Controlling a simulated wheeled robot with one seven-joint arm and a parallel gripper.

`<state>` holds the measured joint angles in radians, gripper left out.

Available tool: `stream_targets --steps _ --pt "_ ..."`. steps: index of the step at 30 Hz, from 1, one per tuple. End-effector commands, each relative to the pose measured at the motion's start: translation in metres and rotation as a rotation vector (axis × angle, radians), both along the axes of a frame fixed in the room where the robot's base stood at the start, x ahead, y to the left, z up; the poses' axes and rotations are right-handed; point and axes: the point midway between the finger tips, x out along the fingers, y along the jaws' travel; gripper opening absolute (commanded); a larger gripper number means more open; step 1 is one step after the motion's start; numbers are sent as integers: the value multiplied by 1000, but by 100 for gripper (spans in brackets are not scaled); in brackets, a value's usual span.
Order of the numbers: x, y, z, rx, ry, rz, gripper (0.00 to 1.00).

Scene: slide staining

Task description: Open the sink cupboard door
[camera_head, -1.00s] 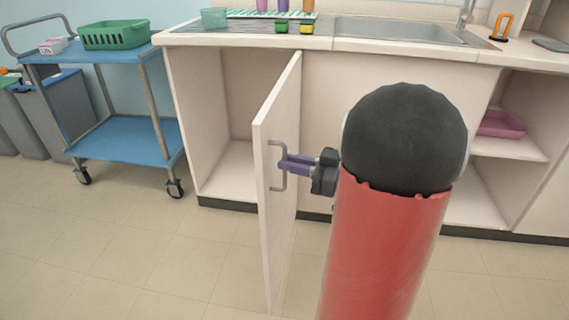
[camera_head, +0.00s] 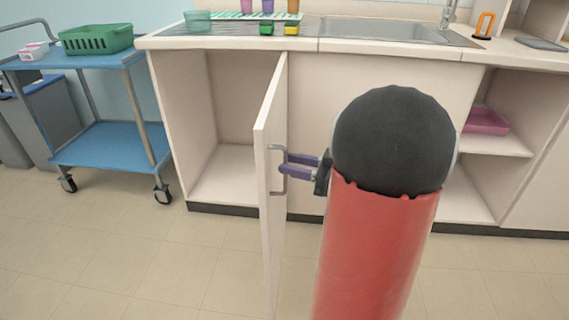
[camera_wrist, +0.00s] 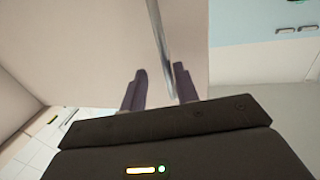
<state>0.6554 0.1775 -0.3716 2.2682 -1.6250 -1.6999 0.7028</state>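The sink cupboard door (camera_head: 272,130) stands swung out from the cupboard (camera_head: 225,125), seen nearly edge-on, with the left compartment's inside in view. A grey bar handle (camera_head: 274,172) is on the door near its free edge. My gripper (camera_head: 285,164) is at the handle, its two purple fingers apart. In the wrist view the handle (camera_wrist: 160,45) runs between the fingers of my gripper (camera_wrist: 157,78), nearer the right finger, with a gap to the left one. Contact with the bar is not clear. My red and black arm hides part of the cupboard front.
A blue trolley (camera_head: 110,145) with a green basket (camera_head: 96,39) stands left of the cupboard. The counter holds a sink (camera_head: 385,30) and small containers. An open shelf with a pink tray (camera_head: 486,121) is at right. Floor left of the door is clear.

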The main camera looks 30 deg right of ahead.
Motion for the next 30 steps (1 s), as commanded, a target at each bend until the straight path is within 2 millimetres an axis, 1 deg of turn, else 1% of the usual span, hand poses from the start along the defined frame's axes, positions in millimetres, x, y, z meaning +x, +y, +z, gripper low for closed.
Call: stream_targets --steps 1,4,10,23,30 --pt "-8 -7 -1 -1 0 -4 30" --pt "-21 -18 -2 0 2 -4 30" --pt "-38 -31 -1 0 2 -1 30" --pt "-40 -34 -1 0 4 1 30" --pt "-39 -50 -1 0 4 0 30"
